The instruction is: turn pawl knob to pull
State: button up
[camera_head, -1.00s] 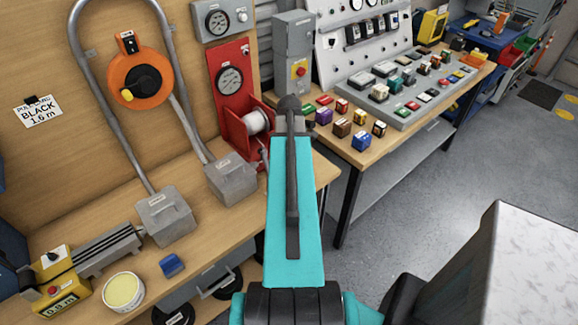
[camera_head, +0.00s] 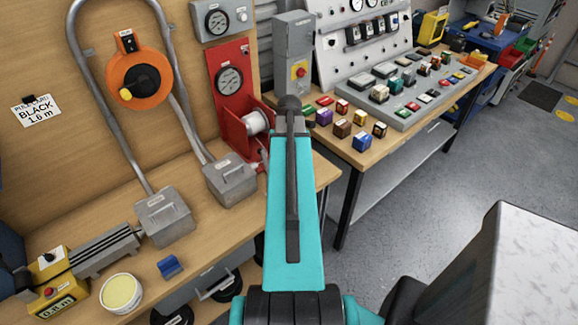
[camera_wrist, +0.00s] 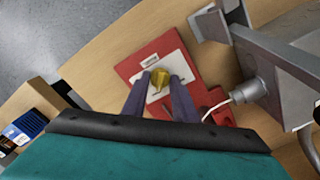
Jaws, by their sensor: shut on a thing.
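In the wrist view, a small yellow knob (camera_wrist: 160,76) sits on a white plate (camera_wrist: 151,65) fixed to a red unit (camera_wrist: 143,57). I take it to be the pawl knob. My gripper (camera_wrist: 159,86) has its two dark fingers on either side of the knob, shut on it. The fingers partly hide the plate, and any label wording there is too small to read. In the head view, a red winch frame (camera_head: 234,133) with a pale spool (camera_head: 256,121) stands on the left bench. My arm hides the gripper and knob in that view.
Two grey boxes (camera_head: 164,217) with curved conduits stand left of the winch. An orange reel (camera_head: 138,80) hangs on the wooden wall. A yellow tub (camera_head: 121,293) and blue block (camera_head: 170,266) lie near the bench front. The right bench (camera_head: 408,113) holds several coloured blocks.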

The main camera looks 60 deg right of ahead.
jog(key=shift+m, duration=0.5)
jog(key=o, duration=1.1)
jog(key=shift+r, duration=0.15)
jog(key=shift+r+b, duration=1.5)
jog(key=shift+r, duration=5.3)
